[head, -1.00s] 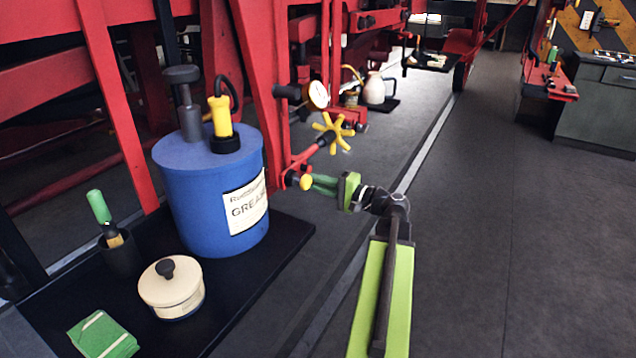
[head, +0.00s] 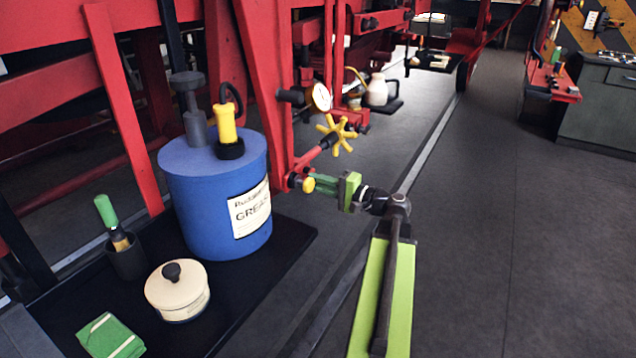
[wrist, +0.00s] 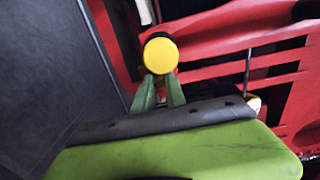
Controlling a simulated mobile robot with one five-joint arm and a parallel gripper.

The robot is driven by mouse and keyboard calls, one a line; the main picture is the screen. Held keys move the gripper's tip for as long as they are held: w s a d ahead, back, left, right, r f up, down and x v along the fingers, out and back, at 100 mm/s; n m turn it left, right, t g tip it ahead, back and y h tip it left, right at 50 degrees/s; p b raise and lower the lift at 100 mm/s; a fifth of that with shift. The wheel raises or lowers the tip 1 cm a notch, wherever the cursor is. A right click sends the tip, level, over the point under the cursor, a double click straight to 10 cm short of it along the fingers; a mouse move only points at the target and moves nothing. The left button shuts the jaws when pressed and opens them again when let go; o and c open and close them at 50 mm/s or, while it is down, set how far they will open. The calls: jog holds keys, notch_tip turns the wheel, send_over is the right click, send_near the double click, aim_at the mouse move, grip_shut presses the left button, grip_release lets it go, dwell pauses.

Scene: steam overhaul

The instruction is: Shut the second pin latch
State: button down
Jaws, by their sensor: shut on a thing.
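The pin latch shows as a round yellow knob (head: 309,185) at the lower end of a red bracket on the red frame. It also shows in the wrist view as a yellow disc (wrist: 160,54) with a black part behind it. My gripper (head: 317,186) reaches it from the right, its green fingers shut on the knob. In the wrist view my gripper (wrist: 160,82) has one green finger on each side just below the yellow disc. The fingertips are partly hidden behind the knob, and the latch's pin and seat are not visible.
A yellow star handwheel (head: 336,134) and a dial gauge (head: 321,97) sit just above the latch. A blue grease drum (head: 200,205), a cream lidded pot (head: 178,291) and a green cloth (head: 110,337) stand on a black mat at left. The floor at right is clear.

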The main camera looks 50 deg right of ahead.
jog(key=shift+r, duration=0.1)
jog(key=shift+r+p, duration=0.35)
jog(key=shift+p, duration=0.05)
jog(key=shift+r, duration=0.1)
jog(key=shift+r+p, duration=0.15)
jog(key=shift+p, duration=0.15)
jog(key=c, duration=1.5)
grip_release()
jog(key=v, duration=0.7)
jog(key=shift+a, duration=0.1)
